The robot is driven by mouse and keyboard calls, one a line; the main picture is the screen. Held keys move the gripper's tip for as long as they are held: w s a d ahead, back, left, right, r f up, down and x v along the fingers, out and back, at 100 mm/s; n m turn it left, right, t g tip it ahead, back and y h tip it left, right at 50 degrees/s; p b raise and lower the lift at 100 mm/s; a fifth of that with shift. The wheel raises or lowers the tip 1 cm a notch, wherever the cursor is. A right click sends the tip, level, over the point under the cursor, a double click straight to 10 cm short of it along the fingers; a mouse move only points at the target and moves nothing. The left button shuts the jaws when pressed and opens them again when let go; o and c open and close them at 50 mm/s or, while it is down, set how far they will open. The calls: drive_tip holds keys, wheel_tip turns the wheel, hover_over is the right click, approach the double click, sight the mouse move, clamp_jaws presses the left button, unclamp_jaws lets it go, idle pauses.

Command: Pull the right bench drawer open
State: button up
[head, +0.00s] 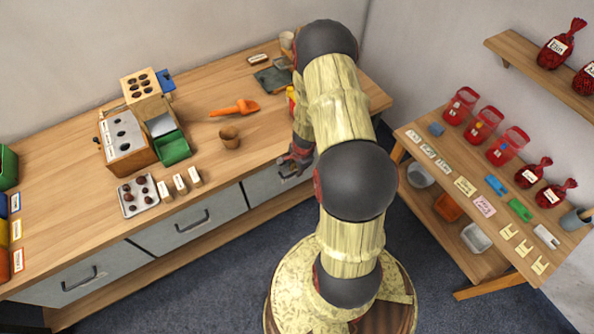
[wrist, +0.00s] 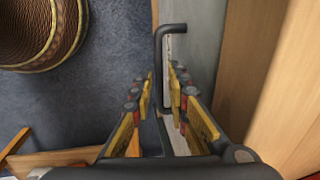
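The right bench drawer (head: 262,186) has a grey front and sits flush in the bench, shut. Its dark bar handle shows in the wrist view (wrist: 158,60), with the grey drawer front (wrist: 203,40) to its right. My gripper (head: 296,160) is at this handle, partly hidden by my arm in the head view. In the wrist view my gripper (wrist: 160,84) is open, with one finger on each side of the handle bar. A small gap shows between the fingers and the bar.
The middle drawer (head: 190,226) and left drawer (head: 78,280) are shut. The wooden bench top (head: 260,145) holds a green tray (head: 173,149), a cup (head: 230,137) and an orange scoop (head: 235,108). A shelf table (head: 425,165) stands to the right; bare carpet lies before the drawers.

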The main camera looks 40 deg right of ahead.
drive_tip(key=c, duration=0.4)
clamp_jaws()
idle(0.4)
